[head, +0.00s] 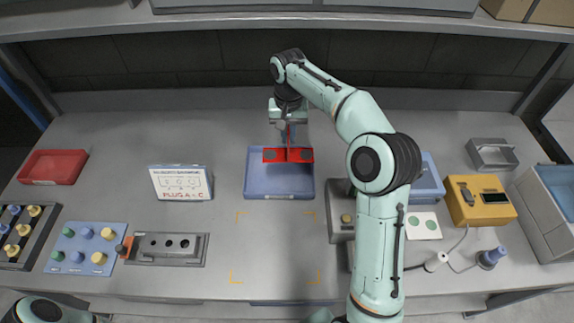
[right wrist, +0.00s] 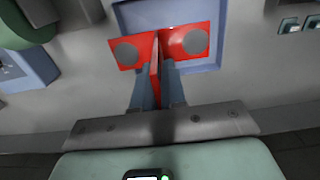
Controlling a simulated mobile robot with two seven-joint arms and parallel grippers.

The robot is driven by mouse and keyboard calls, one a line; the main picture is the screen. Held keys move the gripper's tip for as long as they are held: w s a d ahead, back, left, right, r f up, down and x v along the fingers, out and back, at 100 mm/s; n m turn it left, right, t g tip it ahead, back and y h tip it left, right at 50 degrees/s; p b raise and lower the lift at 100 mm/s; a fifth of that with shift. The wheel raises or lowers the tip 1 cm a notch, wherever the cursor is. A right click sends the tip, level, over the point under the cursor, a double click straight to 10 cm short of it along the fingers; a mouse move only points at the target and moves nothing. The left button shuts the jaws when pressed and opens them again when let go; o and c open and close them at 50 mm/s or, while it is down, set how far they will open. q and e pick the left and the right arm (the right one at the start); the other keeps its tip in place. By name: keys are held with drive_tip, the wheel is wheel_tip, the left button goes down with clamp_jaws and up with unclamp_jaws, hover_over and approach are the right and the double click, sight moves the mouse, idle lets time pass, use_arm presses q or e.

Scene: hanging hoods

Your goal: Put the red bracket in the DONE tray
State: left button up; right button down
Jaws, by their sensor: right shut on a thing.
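The red bracket (head: 300,156) is in my right gripper (head: 289,132), over the blue tray (head: 280,190) in the middle of the bench. In the right wrist view, the right gripper (right wrist: 158,92) is shut on the bracket's upright web, and the red plate (right wrist: 190,42) with two grey discs spreads beyond the fingertips. The blue tray (right wrist: 214,60) lies behind and below the bracket there. I cannot tell whether the bracket touches the tray floor. No DONE lettering is readable on the tray. My left gripper is out of view; only part of my left arm shows at the lower left.
A white sign (head: 181,183) stands left of the tray, and a red tray (head: 53,167) lies far left. A grey fixture (head: 168,248) and knob panels are front left. A yellow meter (head: 480,200) stands right. Yellow corner marks frame clear bench before the tray. A shelf runs overhead.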

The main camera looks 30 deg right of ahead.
drive_tip(key=f, duration=0.4)
drive_tip(key=f+b, duration=0.1)
drive_tip(key=f, duration=0.1)
drive_tip(key=shift+s, duration=0.4)
drive_tip(key=shift+w+f, duration=0.2)
drive_tip(key=shift+f, duration=0.4)
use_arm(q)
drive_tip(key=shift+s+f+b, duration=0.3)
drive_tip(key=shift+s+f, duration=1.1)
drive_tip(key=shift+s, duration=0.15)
use_arm(e)
drive_tip(key=shift+f, duration=2.75)
drive_tip(key=shift+f, duration=0.2)
drive_tip(key=c, duration=1.2)
unclamp_jaws()
